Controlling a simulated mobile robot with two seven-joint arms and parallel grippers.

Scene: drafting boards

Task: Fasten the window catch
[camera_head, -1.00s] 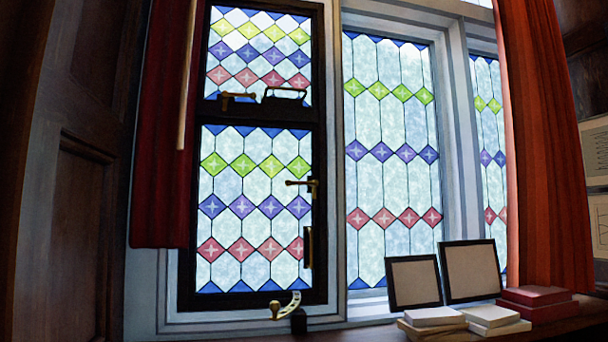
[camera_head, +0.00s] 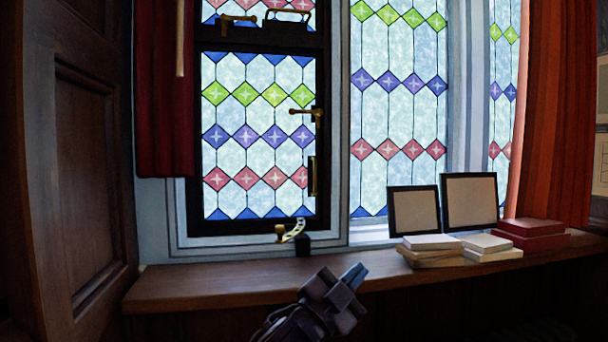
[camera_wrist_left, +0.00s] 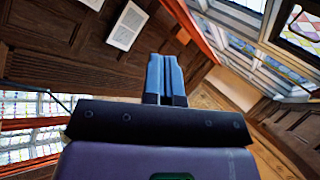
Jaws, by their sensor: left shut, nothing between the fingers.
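The dark-framed leaded window (camera_head: 190,150) is in the head view, at centre left. A brass lever catch (camera_head: 305,111) sits on its right stile, with its arm pointing left, roughly level. A brass pull handle (camera_head: 313,176) is below it. A curved pale stay with a brass knob (camera_head: 290,232) is at the bottom rail. I cannot tell whether the casement stands slightly ajar. My left gripper (camera_head: 354,274) is low in the head view, in front of the sill and well below the catch. Its blue fingers (camera_wrist_left: 165,78) are together and empty in the left wrist view.
A wooden sill (camera_head: 220,283) runs below the window. Two picture frames (camera_head: 414,211), pale books (camera_head: 432,242) and red boxes (camera_head: 533,233) stand on its right. Red curtains (camera_head: 163,110) hang at both sides. A smaller upper pane has another brass lever (camera_head: 238,20). The sill's left part is clear.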

